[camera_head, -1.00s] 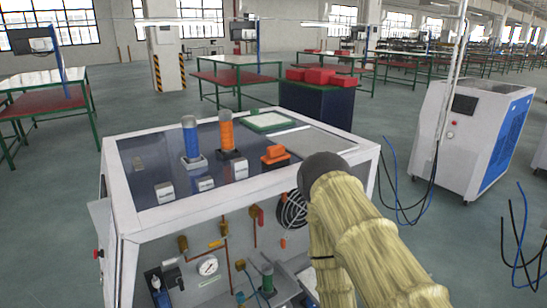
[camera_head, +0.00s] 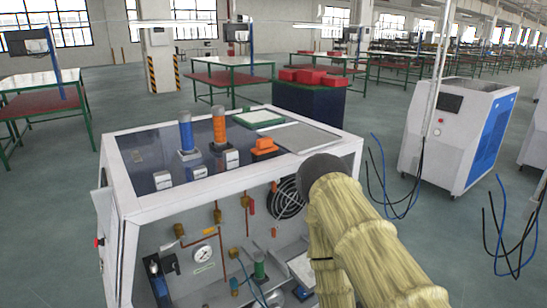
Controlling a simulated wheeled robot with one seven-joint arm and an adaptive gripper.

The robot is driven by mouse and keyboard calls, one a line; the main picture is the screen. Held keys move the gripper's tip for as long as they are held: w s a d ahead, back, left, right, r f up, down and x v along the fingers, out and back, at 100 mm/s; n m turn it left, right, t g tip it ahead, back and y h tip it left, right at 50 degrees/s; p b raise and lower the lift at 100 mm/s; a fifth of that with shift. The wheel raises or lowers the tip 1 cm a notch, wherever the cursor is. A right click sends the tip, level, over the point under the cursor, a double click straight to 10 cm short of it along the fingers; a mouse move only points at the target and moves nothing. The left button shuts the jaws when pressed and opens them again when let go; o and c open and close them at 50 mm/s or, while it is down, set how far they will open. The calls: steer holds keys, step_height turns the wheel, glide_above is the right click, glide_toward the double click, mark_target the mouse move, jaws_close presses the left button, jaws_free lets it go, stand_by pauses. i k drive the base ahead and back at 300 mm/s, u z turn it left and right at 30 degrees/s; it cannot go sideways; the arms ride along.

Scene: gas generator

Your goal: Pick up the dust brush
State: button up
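I cannot make out a dust brush for certain. My arm, in a pale yellow sleeve, rises from the lower right to a dark rounded end in front of the machine's right corner. My gripper's fingers do not show. The arm hides part of the machine's right side.
An open front bay holds pipes and a gauge (camera_head: 203,253). A white-blue cabinet (camera_head: 455,135) with hanging cables stands right.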

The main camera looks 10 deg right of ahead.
mark_target(265, 148)
steer(key=k, duration=0.2)
steer(key=z, duration=1.8)
steer(key=i, duration=1.05)
steer(key=u, duration=1.7)
